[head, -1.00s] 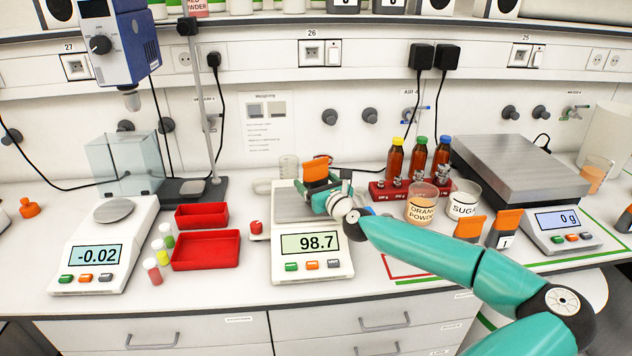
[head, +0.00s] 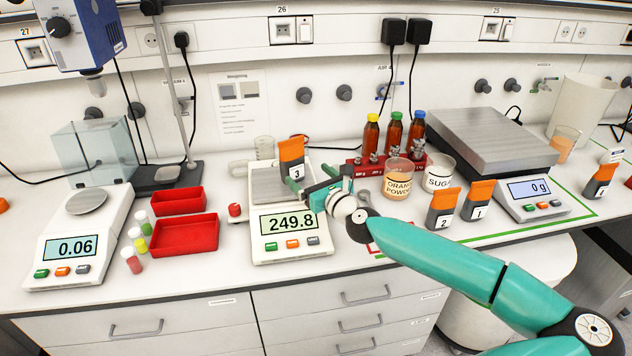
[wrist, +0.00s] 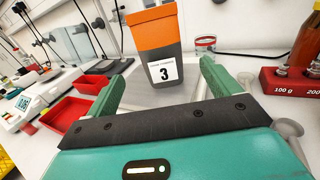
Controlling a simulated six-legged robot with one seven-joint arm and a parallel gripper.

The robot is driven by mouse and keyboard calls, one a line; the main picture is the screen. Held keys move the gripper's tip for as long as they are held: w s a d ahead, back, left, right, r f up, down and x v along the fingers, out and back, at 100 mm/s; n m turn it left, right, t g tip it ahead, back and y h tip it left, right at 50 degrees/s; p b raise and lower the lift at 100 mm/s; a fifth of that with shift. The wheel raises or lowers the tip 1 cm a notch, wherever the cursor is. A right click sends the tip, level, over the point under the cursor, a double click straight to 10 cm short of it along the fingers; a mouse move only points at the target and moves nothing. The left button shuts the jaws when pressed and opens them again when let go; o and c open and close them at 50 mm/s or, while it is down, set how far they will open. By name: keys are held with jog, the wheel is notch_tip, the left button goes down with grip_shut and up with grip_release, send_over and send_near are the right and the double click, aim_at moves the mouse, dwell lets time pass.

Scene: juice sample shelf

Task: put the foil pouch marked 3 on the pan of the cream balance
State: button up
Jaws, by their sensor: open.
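The foil pouch marked 3 (head: 291,158), dark grey with an orange top, stands upright on the metal pan (head: 265,186) of the cream balance (head: 290,244). The balance's display reads 249.8. My gripper (head: 310,180) is open at the front right of the pouch. In the wrist view the pouch (wrist: 160,62) stands between and just beyond the spread fingers of my gripper (wrist: 163,74), with a gap on each side. Its label faces the wrist camera.
Pouches marked 2 (head: 442,208) and 1 (head: 477,202) stand right of the balance, near beakers of orange powder (head: 397,180) and sugar (head: 438,174). Red trays (head: 185,236) and small vials lie to the left. A red weight block (head: 385,169) with bottles stands behind.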

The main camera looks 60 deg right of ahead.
jog(key=shift+v, duration=1.2)
